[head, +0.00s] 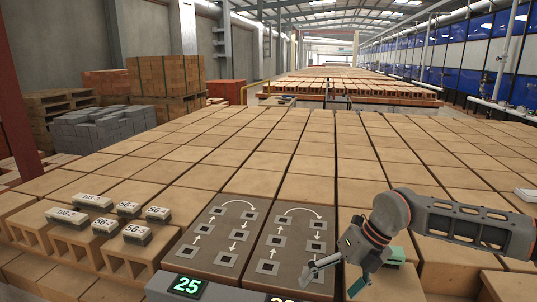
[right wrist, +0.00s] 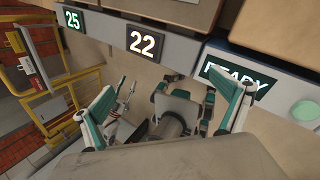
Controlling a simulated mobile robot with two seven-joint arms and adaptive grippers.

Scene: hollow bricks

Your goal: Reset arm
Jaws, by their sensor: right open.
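My right gripper (head: 330,279) is at the front of the brick field, low beside the right-hand patterned panel (head: 300,227). Its jaws are open, with nothing seen between them. In the right wrist view its two green-and-white fingers (right wrist: 165,105) stand wide apart. My right arm comes in from the right over the bricks. My left arm and gripper are not in view.
Several small labelled blocks (head: 104,227) sit on hollow bricks at the left. A left-hand patterned panel (head: 217,238) lies beside the other. A front ledge carries displays reading 25 (head: 187,285) and 22 (right wrist: 145,43), a READY sign (right wrist: 237,82) and a round button (right wrist: 304,113).

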